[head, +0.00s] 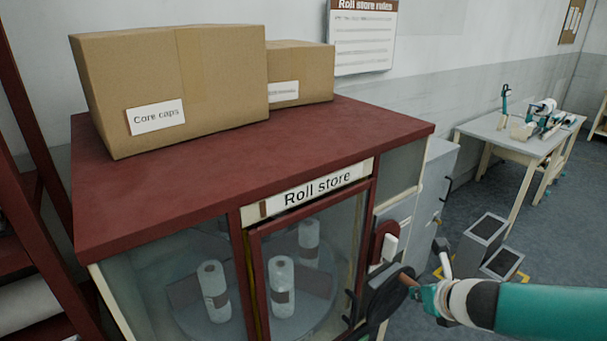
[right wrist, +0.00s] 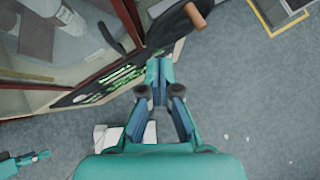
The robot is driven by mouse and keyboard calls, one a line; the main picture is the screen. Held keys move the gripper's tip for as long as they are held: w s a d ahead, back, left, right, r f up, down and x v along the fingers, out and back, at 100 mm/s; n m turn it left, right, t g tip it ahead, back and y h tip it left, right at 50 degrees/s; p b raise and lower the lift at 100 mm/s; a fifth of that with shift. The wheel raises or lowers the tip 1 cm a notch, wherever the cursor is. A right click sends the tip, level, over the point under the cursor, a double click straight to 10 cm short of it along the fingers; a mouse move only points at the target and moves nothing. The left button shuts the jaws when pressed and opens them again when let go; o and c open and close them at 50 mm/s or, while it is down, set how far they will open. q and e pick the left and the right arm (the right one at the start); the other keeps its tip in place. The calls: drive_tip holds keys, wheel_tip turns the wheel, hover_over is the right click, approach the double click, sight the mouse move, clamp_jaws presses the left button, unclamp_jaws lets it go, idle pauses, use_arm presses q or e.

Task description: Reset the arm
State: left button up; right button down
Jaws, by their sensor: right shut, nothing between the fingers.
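My right gripper (head: 415,288) is shut and empty. In the head view it is beside the dark crank wheel (head: 384,300) at the right front of the roll store (head: 250,190). In the right wrist view its fingertips (right wrist: 158,72) are together, and the wheel's brown handle (right wrist: 194,15) stands clear beyond them. A small teal part at the lower left of the right wrist view looks like my left gripper (right wrist: 32,158); its fingers are too small to read. No left gripper shows in the head view.
Wadding rolls (head: 282,287) stand on a round plate behind the store's glass. Cardboard boxes (head: 180,85) sit on top. Grey bins with dark tops (head: 488,228) stand on the floor at right. A workbench (head: 520,135) is farther back. Open floor lies between.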

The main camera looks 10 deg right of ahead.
drive_tip(key=s+a+f+m+g+y, duration=0.1)
drive_tip(key=s+a+f+g+y, duration=0.15)
drive_tip(key=a+f, duration=0.55)
drive_tip(key=s+a+f+m+g+y, duration=0.1)
drive_tip(key=s+a+f+m+g, duration=0.2)
drive_tip(key=f, duration=0.8)
use_arm(q)
drive_tip(key=shift+f+b, duration=0.65)
use_arm(e)
drive_tip(key=s+a+f+m+g, duration=0.1)
drive_tip(key=s+a+f+m, duration=0.4)
drive_tip(key=m, duration=1.1)
drive_tip(key=s+a+f+m+g, duration=0.2)
drive_tip(key=s+a+f+m, duration=0.3)
drive_tip(key=m, duration=1.2)
drive_tip(key=s+f+y, duration=0.1)
drive_tip(key=s+f, duration=0.2)
drive_tip(key=shift+a+f, duration=0.15)
drive_tip(key=shift+a, duration=0.15)
use_arm(q)
drive_tip(key=shift+c, duration=0.3)
use_arm(e)
drive_tip(key=c, duration=1.9)
unclamp_jaws()
